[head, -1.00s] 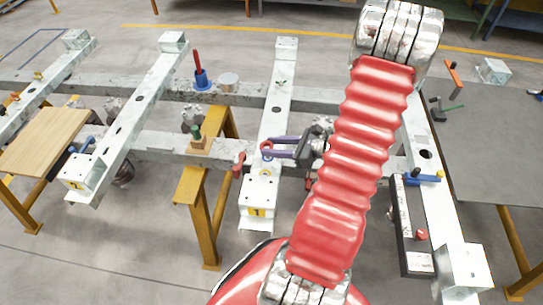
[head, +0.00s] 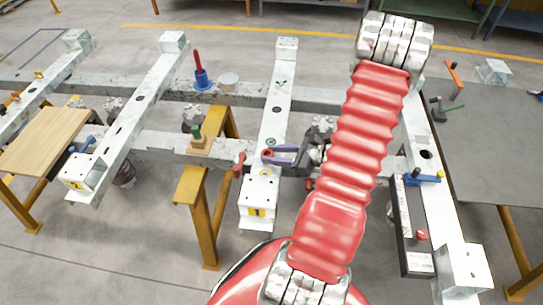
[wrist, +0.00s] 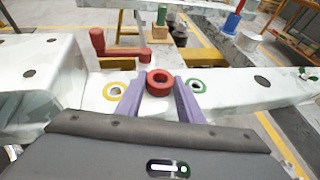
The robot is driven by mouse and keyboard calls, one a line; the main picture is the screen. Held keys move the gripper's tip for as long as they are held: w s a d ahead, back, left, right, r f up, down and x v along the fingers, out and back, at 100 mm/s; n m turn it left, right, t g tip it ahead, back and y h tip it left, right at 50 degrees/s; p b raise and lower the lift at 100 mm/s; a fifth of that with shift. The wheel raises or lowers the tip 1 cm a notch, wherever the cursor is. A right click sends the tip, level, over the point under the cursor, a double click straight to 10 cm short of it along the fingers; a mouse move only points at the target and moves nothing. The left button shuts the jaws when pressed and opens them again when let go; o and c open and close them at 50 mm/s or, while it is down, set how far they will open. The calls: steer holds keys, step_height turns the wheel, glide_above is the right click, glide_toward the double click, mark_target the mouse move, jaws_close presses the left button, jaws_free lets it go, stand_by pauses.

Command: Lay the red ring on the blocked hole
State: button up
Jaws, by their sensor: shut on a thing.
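My gripper (wrist: 160,95) is shut on the red ring (wrist: 159,83), which sits between the tips of its two purple fingers. In the head view the fingers (head: 282,156) reach left over the white beam (head: 275,112), with the red ring (head: 267,154) at their tips. The ring is over the beam's top, between a hole with a yellow ring (wrist: 115,91) and a hole with a green ring (wrist: 195,87). I cannot tell whether it touches the beam. The surface right under it is hidden, and no hole can be clearly made out as blocked.
A red lever clamp (wrist: 118,50) stands close to the left of the ring in the wrist view. A green-topped peg on a wooden block (head: 197,138) and a blue holder with a red rod (head: 201,78) stand farther off. A raised end block (wrist: 35,80) is at left.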

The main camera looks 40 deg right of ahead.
steer(key=shift+f, duration=0.1)
steer(key=o, duration=1)
steer(key=v, duration=1.2)
steer(key=shift+a+r, duration=0.1)
steer(key=shift+r, duration=0.1)
